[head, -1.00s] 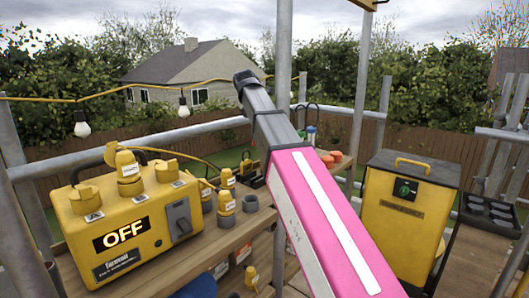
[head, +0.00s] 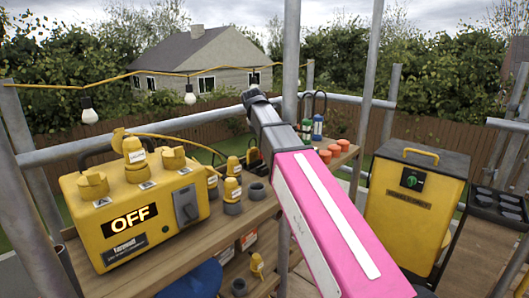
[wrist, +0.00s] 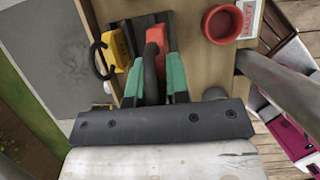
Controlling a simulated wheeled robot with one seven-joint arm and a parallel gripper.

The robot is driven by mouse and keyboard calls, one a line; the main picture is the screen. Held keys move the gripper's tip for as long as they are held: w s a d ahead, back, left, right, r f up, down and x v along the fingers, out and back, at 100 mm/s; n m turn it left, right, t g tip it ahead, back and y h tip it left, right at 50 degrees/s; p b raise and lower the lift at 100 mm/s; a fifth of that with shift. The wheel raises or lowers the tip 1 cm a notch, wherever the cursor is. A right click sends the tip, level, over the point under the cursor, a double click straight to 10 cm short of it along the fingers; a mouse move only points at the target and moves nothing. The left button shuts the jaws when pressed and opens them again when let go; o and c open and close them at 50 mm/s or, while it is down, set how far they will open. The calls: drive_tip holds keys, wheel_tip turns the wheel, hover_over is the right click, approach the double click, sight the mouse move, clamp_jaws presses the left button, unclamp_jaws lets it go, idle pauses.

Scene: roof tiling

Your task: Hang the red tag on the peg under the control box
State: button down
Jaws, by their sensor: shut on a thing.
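In the wrist view my gripper (wrist: 153,65), with green fingers, is shut on a narrow red piece, apparently the red tag (wrist: 155,36). A dark, curved part between the fingers partly covers it. The gripper is over a wooden surface (wrist: 196,15). I cannot make out the peg under the box.
A yellow padlock with a black shackle (wrist: 117,47) and a red cup (wrist: 222,24) are close to my gripper. Yellow plugs (head: 232,190) stand right of the box. A yellow cabinet (head: 408,220) stands at the right. Scaffold poles (head: 291,60) rise behind my arm.

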drive_tip(key=shift+f, duration=3.25)
drive_tip(key=shift+f, duration=0.15)
drive_tip(key=c, duration=1.1)
unclamp_jaws()
